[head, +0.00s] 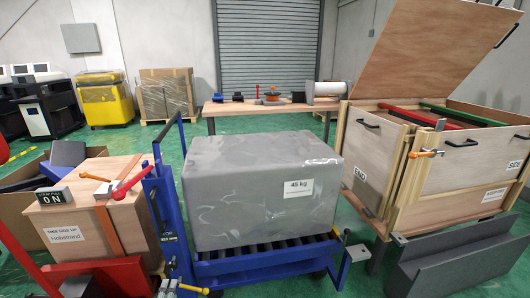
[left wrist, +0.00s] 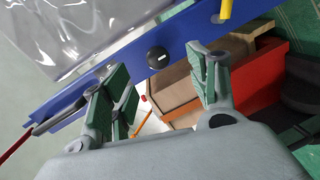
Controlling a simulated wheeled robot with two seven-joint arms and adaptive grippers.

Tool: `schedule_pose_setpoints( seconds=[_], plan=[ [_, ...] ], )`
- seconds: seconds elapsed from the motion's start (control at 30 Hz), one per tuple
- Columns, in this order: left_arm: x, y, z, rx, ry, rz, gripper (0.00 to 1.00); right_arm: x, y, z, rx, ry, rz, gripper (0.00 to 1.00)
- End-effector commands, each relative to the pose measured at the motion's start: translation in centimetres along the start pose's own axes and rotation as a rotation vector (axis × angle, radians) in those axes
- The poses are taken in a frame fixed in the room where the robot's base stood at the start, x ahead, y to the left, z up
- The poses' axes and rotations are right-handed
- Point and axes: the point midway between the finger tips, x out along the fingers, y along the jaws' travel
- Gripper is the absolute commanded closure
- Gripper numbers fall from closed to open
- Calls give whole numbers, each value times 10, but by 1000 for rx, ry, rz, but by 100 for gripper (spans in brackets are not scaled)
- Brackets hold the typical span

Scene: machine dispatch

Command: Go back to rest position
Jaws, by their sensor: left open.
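My left gripper (left wrist: 162,88) shows in the left wrist view with its two green-padded fingers spread apart and nothing between them. Beyond the fingers are the blue frame of a cart (left wrist: 120,88) and a wooden box beside a red part. In the head view I cannot make out the left gripper's fingers clearly. My right gripper is in neither view.
A large grey wrapped block (head: 240,195) marked 45 kg sits on the blue roller cart (head: 265,262). A wooden box (head: 75,230) with an orange strap stands left. An open wooden crate (head: 455,165) stands right, a table (head: 230,108) behind. Green floor shows between them.

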Motion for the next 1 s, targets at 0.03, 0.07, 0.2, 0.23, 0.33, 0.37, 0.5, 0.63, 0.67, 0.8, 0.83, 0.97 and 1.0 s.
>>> schedule_pose_setpoints(
  seconds=[0.03,0.07,0.2,0.23,0.33,0.37,0.5,0.63,0.67,0.8,0.83,0.97,1.0],
  plan=[
    [0,-3,6,22,-26,-15,40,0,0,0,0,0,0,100],
    [0,-6,10,37,-46,-25,40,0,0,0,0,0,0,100],
    [-3,-19,33,134,-153,-74,40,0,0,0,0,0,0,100],
    [-4,-21,38,157,-179,-84,40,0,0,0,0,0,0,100],
    [-8,-26,54,237,-263,-110,40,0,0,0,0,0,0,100],
    [-9,-28,59,262,-288,-116,40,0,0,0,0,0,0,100],
    [-16,-28,80,377,-402,-136,40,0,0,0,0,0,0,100],
    [-25,-27,97,486,-506,-150,40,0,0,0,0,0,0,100],
    [-27,-26,101,513,-530,-151,40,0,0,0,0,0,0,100],
    [-38,-21,117,635,-636,-159,40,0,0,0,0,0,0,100],
    [-41,-20,120,662,-658,-161,40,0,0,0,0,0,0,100],
    [-53,-13,133,779,-750,-166,40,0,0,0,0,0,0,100],
    [-57,-12,136,814,-777,-168,40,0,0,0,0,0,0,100]
  ],
)
